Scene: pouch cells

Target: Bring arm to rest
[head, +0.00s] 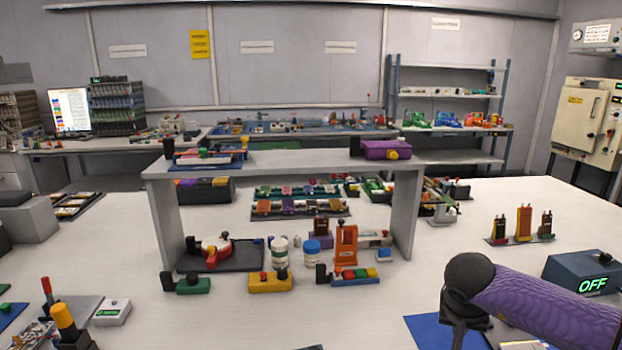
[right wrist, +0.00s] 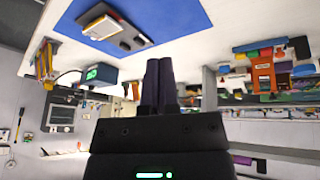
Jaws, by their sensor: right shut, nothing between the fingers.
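My right arm (head: 545,308) comes in from the right in the head view, in a purple patterned sleeve with a dark wrist. The dark part below the wrist is cut off by the bottom edge. In the right wrist view, which is upside down, my right gripper (right wrist: 159,80) has its two dark fingers together with nothing between them. It is apart from the items on the table. My left gripper is not in view.
A blue mat (head: 425,328) lies beside my right wrist; a pale device (right wrist: 110,27) lies on it. A dark box reading OFF (head: 588,278) stands at right. A grey raised shelf (head: 290,160) spans several coloured items.

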